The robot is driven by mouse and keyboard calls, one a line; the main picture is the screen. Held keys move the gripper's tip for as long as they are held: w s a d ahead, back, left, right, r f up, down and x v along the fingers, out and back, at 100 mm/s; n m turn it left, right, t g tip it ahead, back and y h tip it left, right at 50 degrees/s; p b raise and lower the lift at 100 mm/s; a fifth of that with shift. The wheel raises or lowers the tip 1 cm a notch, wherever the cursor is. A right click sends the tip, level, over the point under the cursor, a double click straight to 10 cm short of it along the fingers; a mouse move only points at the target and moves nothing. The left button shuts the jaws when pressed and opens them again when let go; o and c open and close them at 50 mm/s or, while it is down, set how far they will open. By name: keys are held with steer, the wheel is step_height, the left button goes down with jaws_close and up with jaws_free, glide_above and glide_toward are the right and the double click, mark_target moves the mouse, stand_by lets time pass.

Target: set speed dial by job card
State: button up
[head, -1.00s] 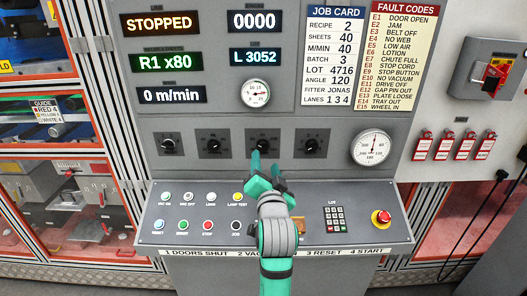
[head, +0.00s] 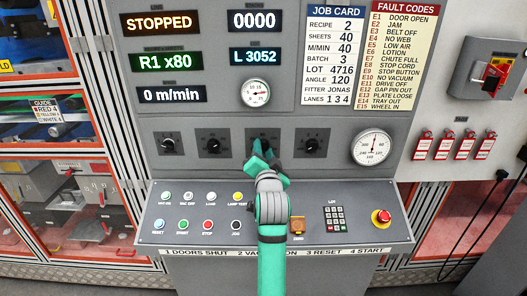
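The job card (head: 333,55) on the upright panel reads recipe 2, sheets 40, M/MIN 40, batch 3, lot 4716, angle 120. A row of black dials crosses the panel: the leftmost dial (head: 168,145), the second dial (head: 214,145), the third dial (head: 263,141) and the rightmost dial (head: 312,144). My gripper (head: 262,153) is at the third dial and covers most of it. Whether its fingers touch or grip the dial cannot be seen. Dial labels are too small to read. The speed display (head: 172,94) shows 0 m/min.
The sloped desk (head: 160,209) below carries coloured buttons, a keypad (head: 335,218) and a red stop button (head: 381,217). Round gauges (head: 256,93) and (head: 371,147) sit on the panel. A STOPPED display (head: 157,22) is lit. Red padlocks (head: 422,146) hang at right.

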steer(key=c, duration=0.3)
steer(key=shift+d, duration=0.1)
steer(key=n, duration=0.4)
steer(key=shift+n, duration=0.3)
steer(key=n, duration=0.3)
steer(key=shift+n+g, duration=0.3)
steer(key=shift+n+h, duration=0.3)
steer(key=shift+n, duration=1.2)
steer(key=shift+n, duration=0.3)
